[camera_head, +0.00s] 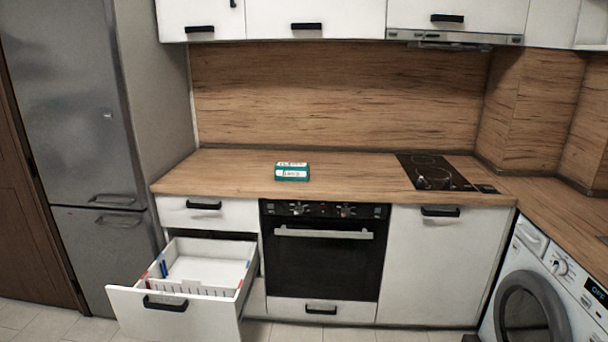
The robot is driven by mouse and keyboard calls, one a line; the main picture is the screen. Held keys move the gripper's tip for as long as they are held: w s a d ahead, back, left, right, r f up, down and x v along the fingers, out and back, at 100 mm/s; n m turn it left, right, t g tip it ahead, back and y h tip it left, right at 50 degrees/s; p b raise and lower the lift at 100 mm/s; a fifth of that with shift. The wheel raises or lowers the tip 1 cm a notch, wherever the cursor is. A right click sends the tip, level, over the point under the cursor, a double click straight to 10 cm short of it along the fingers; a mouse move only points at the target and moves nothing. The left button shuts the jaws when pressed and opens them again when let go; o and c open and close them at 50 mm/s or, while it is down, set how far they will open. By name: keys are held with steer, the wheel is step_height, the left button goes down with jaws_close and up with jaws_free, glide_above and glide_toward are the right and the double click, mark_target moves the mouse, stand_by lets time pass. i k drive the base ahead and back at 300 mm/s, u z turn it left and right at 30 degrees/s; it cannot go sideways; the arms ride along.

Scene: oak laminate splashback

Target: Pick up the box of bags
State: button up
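The box of bags (292,172) is a small teal and white box with dark lettering. It lies on the wooden counter (230,173), above the oven and left of the hob. Nothing touches or covers it. My gripper does not show in the head view.
An open white drawer (211,262) juts out at the lower left, below the counter. A black hob (440,172) lies on the counter to the right. The oven (321,252) is closed. A fridge (75,100) stands at left, a washing machine (545,290) at lower right. The counter around the box is clear.

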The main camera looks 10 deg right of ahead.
mark_target(291, 172)
steer(key=u, duration=0.15)
steer(key=i, duration=0.95)
steer(key=z, duration=0.65)
steer(key=k, duration=0.15)
steer(key=u, duration=2.75)
